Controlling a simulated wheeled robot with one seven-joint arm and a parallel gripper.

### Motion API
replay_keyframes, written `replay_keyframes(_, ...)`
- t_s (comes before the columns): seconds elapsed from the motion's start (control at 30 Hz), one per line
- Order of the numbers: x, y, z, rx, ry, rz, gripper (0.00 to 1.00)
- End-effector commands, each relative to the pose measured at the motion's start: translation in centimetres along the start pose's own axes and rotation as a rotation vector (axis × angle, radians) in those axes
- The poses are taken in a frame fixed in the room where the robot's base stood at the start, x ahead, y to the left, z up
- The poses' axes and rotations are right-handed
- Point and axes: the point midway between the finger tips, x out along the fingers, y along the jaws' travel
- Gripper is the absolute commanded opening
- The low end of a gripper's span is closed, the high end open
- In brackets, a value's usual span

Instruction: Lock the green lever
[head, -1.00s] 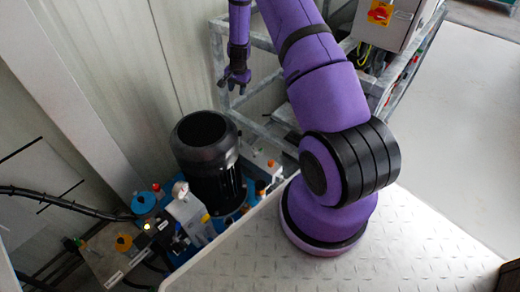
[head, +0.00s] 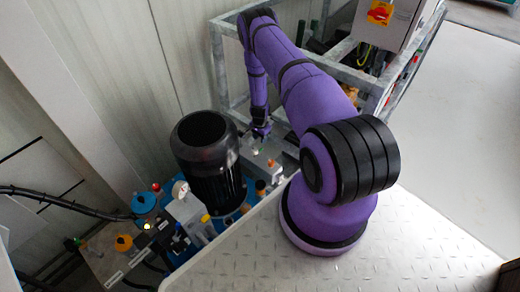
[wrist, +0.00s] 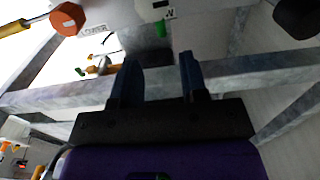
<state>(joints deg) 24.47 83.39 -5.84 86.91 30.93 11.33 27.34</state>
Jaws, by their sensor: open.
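A small green part (wrist: 160,28) shows in the wrist view, on the edge of a pale block just beyond my fingertips. I cannot tell for certain that it is the green lever, or how it is turned. A second, smaller green spot (wrist: 80,72) lies farther left beside orange and brass fittings. My gripper (wrist: 158,62) is open, its two dark fingers apart with nothing between them. In the head view my gripper (head: 261,131) hangs just right of the black motor, above the grey block (head: 262,160); the lever is too small to make out there.
The black motor (head: 208,160) stands close to my gripper's left. A galvanized frame (head: 222,75) runs behind the arm, and its bars cross the wrist view (wrist: 50,98). An orange knob (wrist: 68,18) is at upper left there. A control box (head: 392,22) is at upper right.

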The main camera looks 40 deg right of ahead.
Motion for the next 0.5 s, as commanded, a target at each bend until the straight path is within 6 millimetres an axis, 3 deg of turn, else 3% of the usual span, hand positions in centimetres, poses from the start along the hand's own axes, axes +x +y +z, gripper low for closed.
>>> replay_keyframes(0.3, 5.5, 0.1, 0.1, -0.001, -0.001, 0.001, 0.4)
replay_keyframes(0.5, 7.7, 0.0, 0.0, -0.001, 0.0, -0.001, 0.4)
